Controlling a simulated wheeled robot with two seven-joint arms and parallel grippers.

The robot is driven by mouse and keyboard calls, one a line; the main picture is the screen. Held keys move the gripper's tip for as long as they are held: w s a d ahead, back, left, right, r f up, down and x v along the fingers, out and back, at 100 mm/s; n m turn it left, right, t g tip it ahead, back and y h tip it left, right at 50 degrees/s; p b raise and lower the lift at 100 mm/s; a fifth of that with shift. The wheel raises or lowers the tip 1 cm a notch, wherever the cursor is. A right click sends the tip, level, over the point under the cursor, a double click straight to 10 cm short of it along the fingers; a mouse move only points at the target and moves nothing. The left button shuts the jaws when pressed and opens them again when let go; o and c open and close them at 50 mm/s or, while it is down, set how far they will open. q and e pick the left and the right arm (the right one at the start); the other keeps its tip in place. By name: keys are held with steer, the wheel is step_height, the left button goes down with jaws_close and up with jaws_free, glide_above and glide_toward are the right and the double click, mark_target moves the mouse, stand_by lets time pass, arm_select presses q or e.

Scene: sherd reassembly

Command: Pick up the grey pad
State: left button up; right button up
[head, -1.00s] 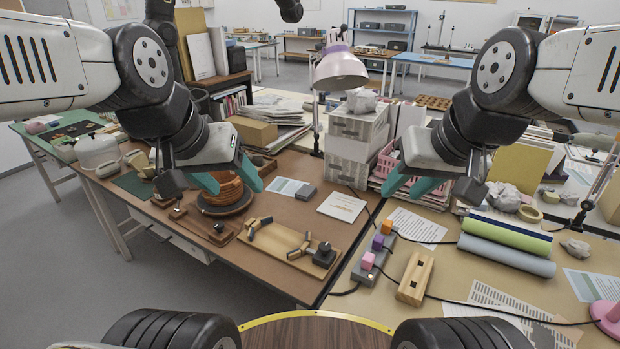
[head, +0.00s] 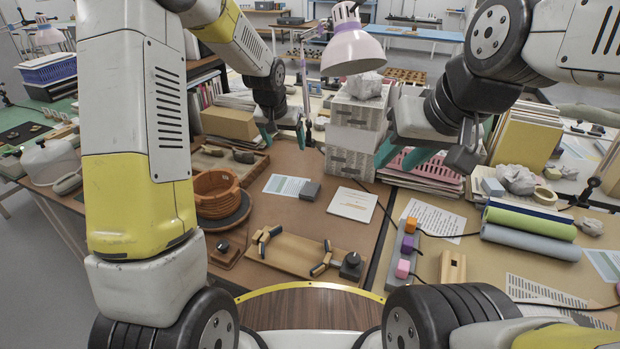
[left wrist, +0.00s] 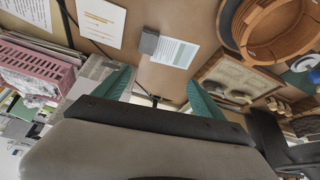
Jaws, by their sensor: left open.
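The grey pad (head: 309,190) is a small dark grey block lying on the brown table, at the right end of a printed sheet (head: 284,185). It also shows in the left wrist view (left wrist: 149,41), beyond the fingers and apart from them. My left gripper (head: 286,134) is open and empty, farther back than the pad and above the table; its teal fingers (left wrist: 160,95) stand wide apart in the left wrist view. My right gripper (head: 408,160) hangs in front of the pink basket, its teal fingers apart, with nothing seen between them.
A terracotta pot (head: 216,190) sits on a turntable left of the pad. A white card (head: 353,204) lies to its right. A wooden tray (head: 300,256) lies nearer.

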mark_target(310, 189)
arm_select(q)
steer(key=shift+m+g, duration=0.3)
steer(key=shift+m, duration=0.3)
steer(key=d+x, duration=0.1)
steer(key=x, duration=0.7)
steer(key=d+x, duration=0.2)
steer(key=x, duration=0.7)
steer(key=d+x, duration=0.1)
steer(key=x, duration=0.8)
steer(key=shift+s+d+r, duration=0.1)
steer(key=shift+d+r, duration=0.05)
steer(key=shift+r, duration=0.1)
steer(key=shift+f, duration=0.45)
steer(key=shift+f, duration=0.15)
steer(key=c, duration=1.4)
